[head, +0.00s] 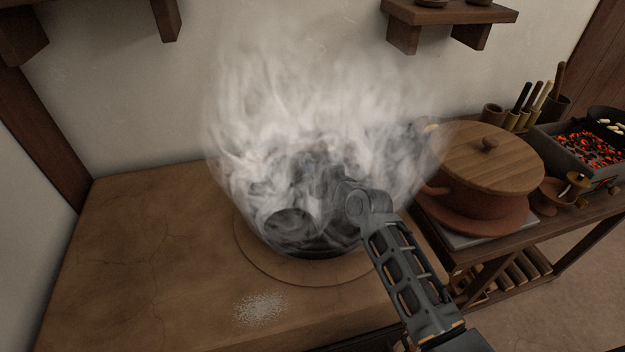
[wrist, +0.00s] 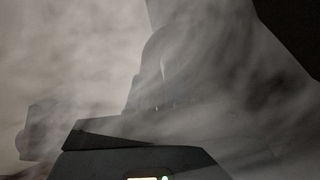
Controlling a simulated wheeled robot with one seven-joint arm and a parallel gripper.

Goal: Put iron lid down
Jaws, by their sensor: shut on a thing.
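Thick steam rises over the round hearth plate (head: 262,268) on the clay counter and veils most of my gripper (head: 322,178). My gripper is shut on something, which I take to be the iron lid. In the wrist view a dark, blurred form (wrist: 215,75) with a curved edge stands just beyond the jaws; it looks like part of the lid. In the head view a dark round shape (head: 290,226) shows through the steam below my gripper. I cannot tell whether it is the lid or a vessel under it, nor whether the lid touches anything.
Pale grains (head: 260,308) lie on the counter's front. The counter's left side (head: 130,250) is clear. To the right, a clay pot with a wooden lid (head: 490,155) stands on a side table, with tool cups (head: 493,115) and a tray of glowing coals (head: 588,148) behind and beyond it.

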